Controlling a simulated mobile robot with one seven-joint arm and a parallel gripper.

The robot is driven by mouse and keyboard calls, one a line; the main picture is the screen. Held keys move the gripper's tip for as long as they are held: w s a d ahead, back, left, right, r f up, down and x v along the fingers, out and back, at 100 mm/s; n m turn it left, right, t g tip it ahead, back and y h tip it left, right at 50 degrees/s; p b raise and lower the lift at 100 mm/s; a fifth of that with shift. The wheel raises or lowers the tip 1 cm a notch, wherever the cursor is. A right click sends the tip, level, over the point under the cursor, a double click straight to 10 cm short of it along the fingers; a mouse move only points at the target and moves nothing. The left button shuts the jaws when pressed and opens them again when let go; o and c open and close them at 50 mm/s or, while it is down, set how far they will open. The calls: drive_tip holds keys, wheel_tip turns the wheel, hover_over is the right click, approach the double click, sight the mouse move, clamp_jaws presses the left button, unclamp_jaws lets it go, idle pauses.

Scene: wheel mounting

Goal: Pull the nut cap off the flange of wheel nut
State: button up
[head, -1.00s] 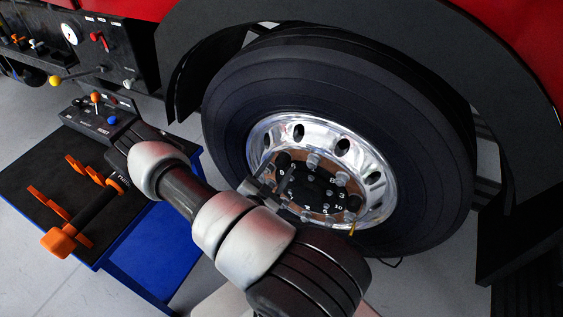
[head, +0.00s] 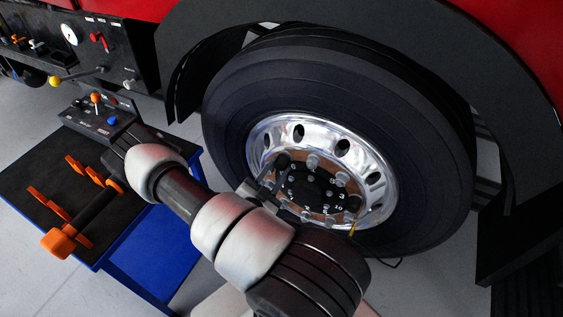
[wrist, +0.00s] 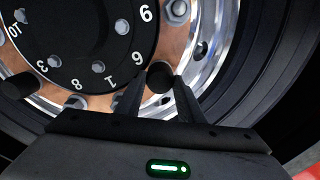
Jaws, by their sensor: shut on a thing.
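The nut cap (wrist: 160,76) is a dark, round cap beside the number 6 on the wheel's flange. It also shows in the head view (head: 283,160) at the upper left of the hub. My gripper (wrist: 155,85) has its two fingers closed on either side of the cap, shut on it. In the head view my gripper (head: 272,176) reaches the hub from the lower left. The wheel nut behind the cap is hidden, and I cannot tell whether there is a gap between cap and flange.
Silver wheel nuts (wrist: 176,10) ring the copper-coloured flange, around a black numbered hub plate (wrist: 95,30). A second dark cap (head: 352,203) sits at the flange's lower right. The polished rim and tyre (head: 420,150) surround it.

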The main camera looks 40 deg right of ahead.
drive_tip(key=shift+v, duration=1.45)
drive_tip(key=shift+v, duration=2.45)
drive_tip(key=w+a+r+n+t+y, duration=0.1)
drive_tip(key=w+a+r+n+t, duration=0.1)
drive_tip(key=w+a+r, duration=0.7)
drive_tip(key=w+a+r+n+t+y, duration=0.1)
drive_tip(key=w+a+r+t, duration=0.1)
drive_tip(key=a+r, duration=1.15)
wheel_tip(320, 180, up, 18)
drive_tip(key=d+n+t+y+p, duration=0.2)
drive_tip(key=n+t+y+p, duration=0.3)
drive_tip(key=p, duration=1.7)
drive_tip(key=shift+w+d+r+y, duration=0.2)
drive_tip(key=shift+w+d+y, duration=0.05)
drive_tip(key=shift+y, duration=0.35)
